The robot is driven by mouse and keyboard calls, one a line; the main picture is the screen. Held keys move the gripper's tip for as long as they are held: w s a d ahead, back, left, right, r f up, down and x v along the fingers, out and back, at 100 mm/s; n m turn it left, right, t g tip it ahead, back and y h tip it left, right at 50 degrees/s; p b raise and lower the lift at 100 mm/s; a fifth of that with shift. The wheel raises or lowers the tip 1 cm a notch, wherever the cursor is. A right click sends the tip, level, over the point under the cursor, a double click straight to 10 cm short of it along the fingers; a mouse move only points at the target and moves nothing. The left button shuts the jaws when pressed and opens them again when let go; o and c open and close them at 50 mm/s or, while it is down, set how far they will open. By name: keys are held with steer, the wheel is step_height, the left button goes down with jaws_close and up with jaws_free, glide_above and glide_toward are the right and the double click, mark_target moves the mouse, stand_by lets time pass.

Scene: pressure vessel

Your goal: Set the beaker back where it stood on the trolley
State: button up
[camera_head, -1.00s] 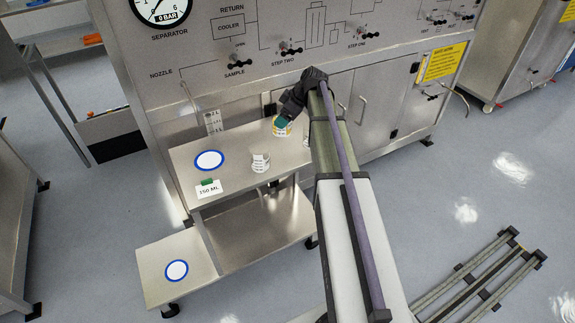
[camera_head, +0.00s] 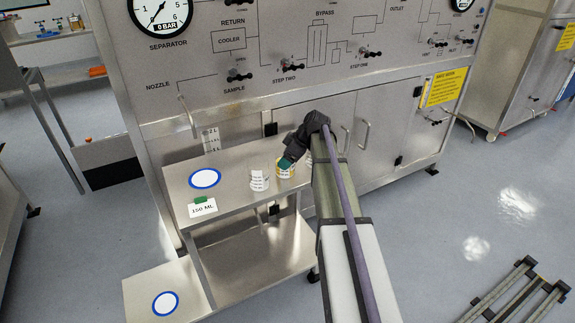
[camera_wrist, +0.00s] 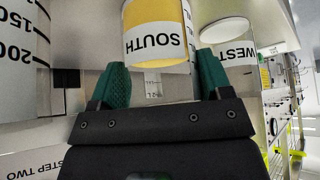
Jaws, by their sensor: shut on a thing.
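A beaker with yellow contents (camera_head: 285,168), labelled SOUTH in the wrist view (camera_wrist: 157,32), is between the green fingers of my gripper (camera_head: 290,160). My gripper (camera_wrist: 162,85) is shut on it. The beaker is at the right part of the trolley's upper shelf (camera_head: 235,190); I cannot tell whether its base touches the shelf. A clear, graduated beaker (camera_head: 259,179) stands just left of it.
A blue-ringed white disc (camera_head: 205,178) and a "150 ML" card (camera_head: 203,208) are at the upper shelf's left. Another blue-ringed disc (camera_head: 166,303) is on the low step. The steel panel (camera_head: 225,95) with valves and gauges rises behind the trolley.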

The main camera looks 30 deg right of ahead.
steer(key=shift+f, duration=0.15)
steer(key=o, duration=1)
